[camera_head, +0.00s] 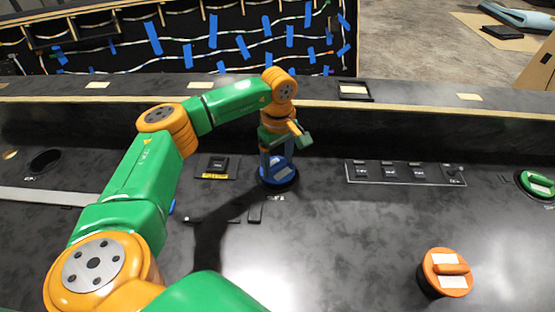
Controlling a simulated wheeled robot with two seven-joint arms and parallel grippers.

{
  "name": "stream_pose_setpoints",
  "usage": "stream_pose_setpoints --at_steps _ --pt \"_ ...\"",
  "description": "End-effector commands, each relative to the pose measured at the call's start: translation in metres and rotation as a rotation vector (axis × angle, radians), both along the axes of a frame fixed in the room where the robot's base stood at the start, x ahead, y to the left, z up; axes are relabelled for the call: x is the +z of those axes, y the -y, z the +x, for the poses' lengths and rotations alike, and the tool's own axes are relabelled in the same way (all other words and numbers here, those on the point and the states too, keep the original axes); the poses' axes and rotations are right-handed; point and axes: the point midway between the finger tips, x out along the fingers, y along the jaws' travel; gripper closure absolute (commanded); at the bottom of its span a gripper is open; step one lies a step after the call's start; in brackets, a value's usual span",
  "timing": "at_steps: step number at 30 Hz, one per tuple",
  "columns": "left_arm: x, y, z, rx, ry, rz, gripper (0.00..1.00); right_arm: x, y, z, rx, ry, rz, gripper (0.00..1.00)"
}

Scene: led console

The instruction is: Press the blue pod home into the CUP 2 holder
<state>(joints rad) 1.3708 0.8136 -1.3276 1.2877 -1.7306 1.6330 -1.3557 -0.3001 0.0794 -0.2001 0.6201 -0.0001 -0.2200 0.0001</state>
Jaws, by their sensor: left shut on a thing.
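The blue pod (279,171) sits in or on a dark round holder ring (291,184) near the middle of the black console, looking about upright. A small label in front of the ring is too small to read. I cannot tell how deep the pod sits. My left gripper (277,157) reaches down from above and is shut on the pod's top. The gripper hides part of the pod. My right gripper is not in view.
An orange pod (446,272) stands at the front right, and a green pod (537,184) sits at the right edge. A switch panel (405,173) lies right of the blue pod. A small switch (217,165) is left of it. An empty dark hole (44,160) is at far left.

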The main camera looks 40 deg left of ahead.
Motion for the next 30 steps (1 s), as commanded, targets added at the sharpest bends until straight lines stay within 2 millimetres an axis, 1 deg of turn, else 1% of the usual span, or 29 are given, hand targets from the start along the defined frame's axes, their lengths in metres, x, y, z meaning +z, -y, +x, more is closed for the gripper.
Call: stream_pose_setpoints --at_steps 18,30 --pt "-0.013 0.000 0.000 0.000 0.000 0.000 0.74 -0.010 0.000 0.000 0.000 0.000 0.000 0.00" --pt "-0.013 0.000 0.000 0.000 -0.002 0.000 0.74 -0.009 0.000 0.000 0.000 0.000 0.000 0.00"
